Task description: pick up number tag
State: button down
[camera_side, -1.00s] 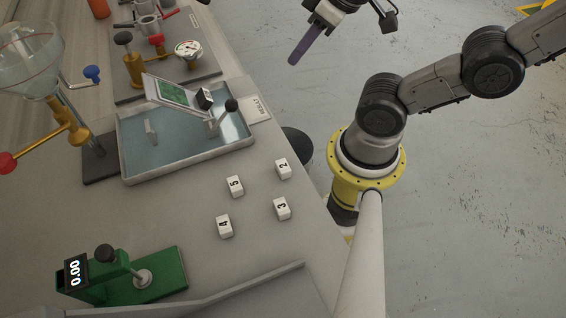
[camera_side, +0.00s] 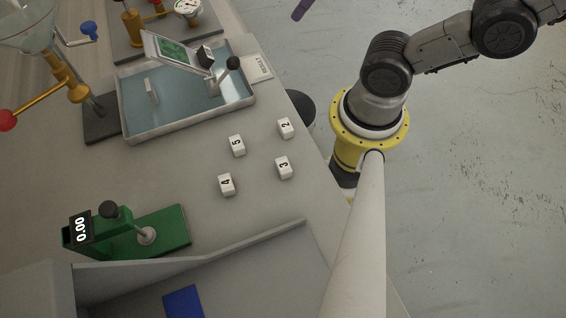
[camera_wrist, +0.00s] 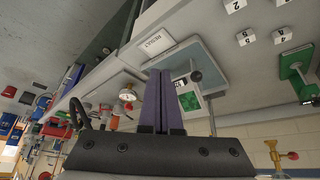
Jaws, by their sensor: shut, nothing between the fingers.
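Several small white number tags stand on the grey table, apart from each other. Tag 2 (camera_side: 286,128), tag 5 (camera_side: 237,146), tag 3 (camera_side: 284,168) and tag 4 (camera_side: 227,184) form a loose square. Another small white block with a dark face (camera_side: 205,55) is by the green screen at the tray; its number is unclear. My gripper (camera_side: 300,12) shows only a purple finger at the top edge, off the table and well away from the tags. In the wrist view, my gripper (camera_wrist: 160,73) has its purple fingers together and empty; tag 5 (camera_wrist: 245,37) lies far to the upper right.
A metal tray (camera_side: 187,132) holds the green screen (camera_side: 171,49) and a black-knobbed lever (camera_side: 233,63). A green device (camera_side: 160,230) reading 0.00 stands at the lower left. A paper label (camera_side: 258,68) lies beside the tray. Table around the tags is clear.

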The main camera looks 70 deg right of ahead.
dwell(0.4)
jog(key=c, duration=0.6)
grip_release()
